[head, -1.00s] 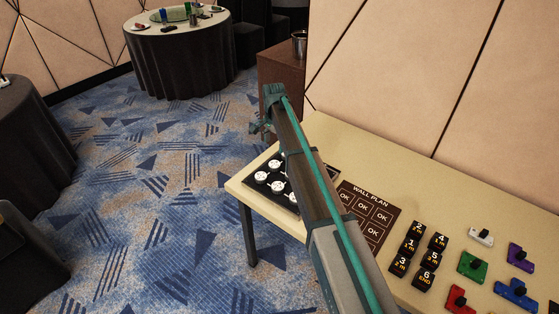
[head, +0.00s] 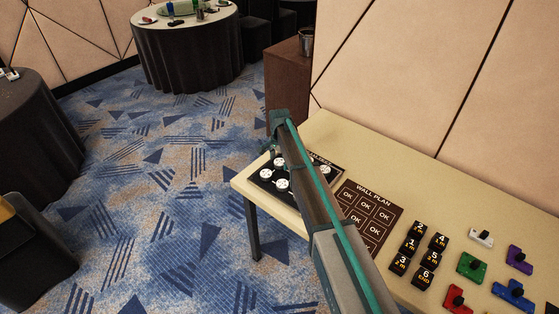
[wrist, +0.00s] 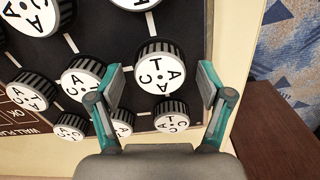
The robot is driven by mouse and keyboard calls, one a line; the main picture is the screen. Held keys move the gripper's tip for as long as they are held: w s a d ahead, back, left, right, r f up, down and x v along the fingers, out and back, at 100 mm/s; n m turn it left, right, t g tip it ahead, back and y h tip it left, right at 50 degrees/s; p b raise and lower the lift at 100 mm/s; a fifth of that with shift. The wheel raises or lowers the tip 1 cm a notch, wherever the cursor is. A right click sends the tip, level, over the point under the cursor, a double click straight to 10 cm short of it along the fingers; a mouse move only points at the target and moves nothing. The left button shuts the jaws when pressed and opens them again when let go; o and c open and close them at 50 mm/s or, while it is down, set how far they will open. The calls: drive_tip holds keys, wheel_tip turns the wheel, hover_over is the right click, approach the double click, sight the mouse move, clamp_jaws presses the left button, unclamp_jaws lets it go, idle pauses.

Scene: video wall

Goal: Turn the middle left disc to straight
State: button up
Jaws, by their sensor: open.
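A dark panel (head: 296,192) with several white-faced, ribbed discs lies at the left end of the table. The panel (wrist: 108,38) also fills much of the wrist view. Its discs carry black letters, some of them tilted or inverted. My gripper (head: 268,147) is above the panel's far left side, partly hidden behind my arm. In the wrist view my gripper (wrist: 160,84) is open, with one finger on each side of a lettered disc (wrist: 159,72). I cannot tell whether the fingers touch it. My arm hides part of the panel, so I cannot tell which disc is the middle left one.
A wall plan card (head: 371,217) with OK boxes lies beside the panel. Black numbered blocks (head: 419,256) and coloured pieces with knobs (head: 472,266) lie further right on the table (head: 400,165). A brown cabinet (head: 288,83) stands beyond the table; open carpet lies to the left.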

drive_tip(key=c, duration=1.2)
drive_tip(key=shift+o, duration=0.2)
drive_tip(key=shift+f+n, duration=0.1)
drive_tip(key=shift+n, duration=0.3)
